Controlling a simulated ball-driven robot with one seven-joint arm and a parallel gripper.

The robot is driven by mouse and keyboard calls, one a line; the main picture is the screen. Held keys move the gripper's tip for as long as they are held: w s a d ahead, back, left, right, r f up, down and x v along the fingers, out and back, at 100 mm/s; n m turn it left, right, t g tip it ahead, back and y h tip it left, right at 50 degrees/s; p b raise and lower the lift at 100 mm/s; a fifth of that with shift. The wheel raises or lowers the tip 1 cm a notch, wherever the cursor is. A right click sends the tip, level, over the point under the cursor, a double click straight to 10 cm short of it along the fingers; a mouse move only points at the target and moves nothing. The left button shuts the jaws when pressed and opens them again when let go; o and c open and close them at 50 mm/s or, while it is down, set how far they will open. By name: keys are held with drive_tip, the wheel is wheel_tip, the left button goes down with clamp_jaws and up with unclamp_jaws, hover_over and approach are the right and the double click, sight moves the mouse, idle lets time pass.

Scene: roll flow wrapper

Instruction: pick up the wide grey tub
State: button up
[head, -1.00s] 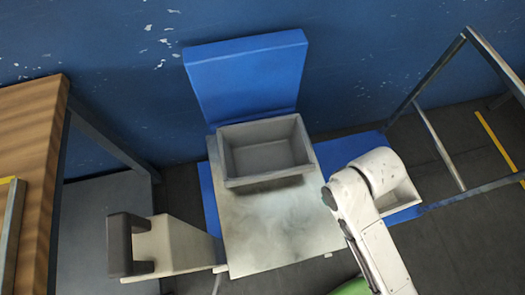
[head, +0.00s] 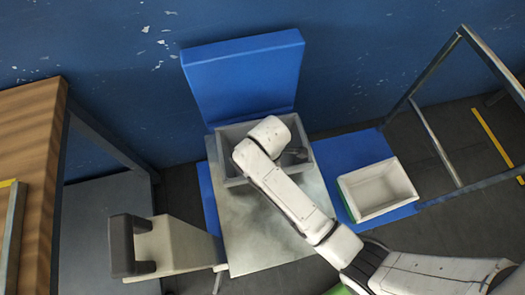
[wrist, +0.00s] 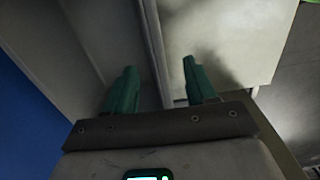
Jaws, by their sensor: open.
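The wide grey tub (head: 228,140) sits on the pale metal plate in front of the blue backrest in the head view. My arm now covers much of its right and middle part. In the wrist view the tub's wall (wrist: 120,35) shows close by, beyond the fingers. My gripper (wrist: 158,85) is open, its two green fingers apart with nothing seen between them but the rim area and the plate beyond. In the head view my gripper (head: 292,155) is near the tub's right side, partly hidden by the arm. I cannot tell whether it touches the tub.
The metal plate (head: 245,240) is bare in front of the tub. A white and green bin (head: 378,190) stands on the blue base at right. A wooden bench (head: 30,130) is at left, a metal frame (head: 430,130) at right, and a dark-handled part (head: 128,245) at front left.

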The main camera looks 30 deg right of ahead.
drive_tip(key=shift+w+d+f+b, duration=0.1)
drive_tip(key=shift+d+f+b, duration=0.1)
drive_tip(key=shift+f, duration=1.35)
drive_tip(key=shift+w+d+f+b, duration=0.1)
drive_tip(key=shift+d+f+b, duration=0.1)
drive_tip(key=shift+f, duration=1.35)
clamp_jaws()
